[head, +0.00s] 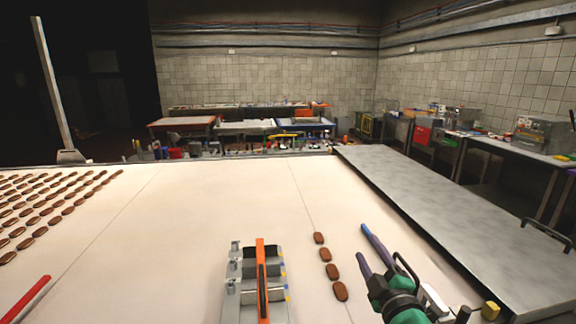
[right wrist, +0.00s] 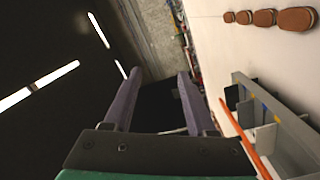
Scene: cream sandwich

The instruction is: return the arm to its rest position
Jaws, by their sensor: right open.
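My right gripper (head: 370,256) is at the lower right in the head view, above the pale table (head: 215,215). Its two purple fingers are apart with nothing between them, and they also show in the right wrist view (right wrist: 157,100). Several brown biscuits (head: 326,254) lie in a short row on the table just left of the gripper, apart from it. They also show at the top right of the right wrist view (right wrist: 264,18). My left gripper is not in view.
A grey metal fixture (head: 232,290) with an orange bar (head: 262,280) stands left of the biscuit row. Rows of brown biscuits (head: 47,210) lie at far left, near a red bar (head: 25,300). A bare metal table (head: 430,200) is at right. The middle is clear.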

